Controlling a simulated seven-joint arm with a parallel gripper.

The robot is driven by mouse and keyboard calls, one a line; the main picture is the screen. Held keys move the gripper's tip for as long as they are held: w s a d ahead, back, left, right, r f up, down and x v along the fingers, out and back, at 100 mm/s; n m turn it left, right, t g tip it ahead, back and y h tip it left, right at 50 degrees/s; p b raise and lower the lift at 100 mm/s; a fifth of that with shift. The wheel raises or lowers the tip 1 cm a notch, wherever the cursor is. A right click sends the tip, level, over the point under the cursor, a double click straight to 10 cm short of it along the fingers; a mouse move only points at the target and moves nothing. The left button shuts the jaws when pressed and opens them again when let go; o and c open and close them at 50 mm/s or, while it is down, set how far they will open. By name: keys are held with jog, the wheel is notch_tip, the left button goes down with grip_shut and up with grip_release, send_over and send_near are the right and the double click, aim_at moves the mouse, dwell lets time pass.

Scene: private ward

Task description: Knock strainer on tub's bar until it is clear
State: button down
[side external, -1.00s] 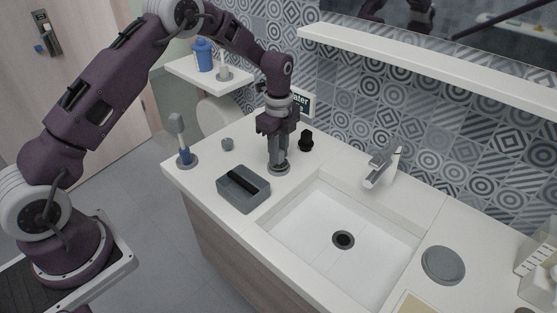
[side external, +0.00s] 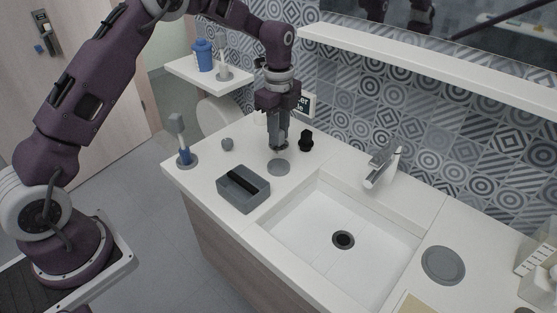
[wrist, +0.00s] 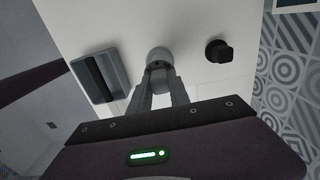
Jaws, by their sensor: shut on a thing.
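My gripper (side external: 278,143) is shut on the strainer, a small grey thing that shows between the fingertips in the wrist view (wrist: 157,66). It is held just above a flat grey disc (side external: 279,168) on the counter. The strainer is mostly hidden by the fingers, and I cannot tell what is stuck in it. The tub (side external: 232,199) is a grey open box on the counter, left of and nearer than the gripper. A dark bar (side external: 243,183) runs across the tub. The tub also shows at the left of the wrist view (wrist: 117,66).
A black knob-like object (side external: 306,142) stands close right of the gripper. The sink (side external: 315,225) and faucet (side external: 381,163) lie right. A shelf (side external: 430,65) overhangs behind.

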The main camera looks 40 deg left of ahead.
jog(key=s, duration=1.3)
jog(key=shift+r, duration=0.35)
jog(key=shift+f, duration=0.55)
jog(key=c, duration=1.7)
grip_release()
jog(key=shift+c, duration=0.2)
grip_shut()
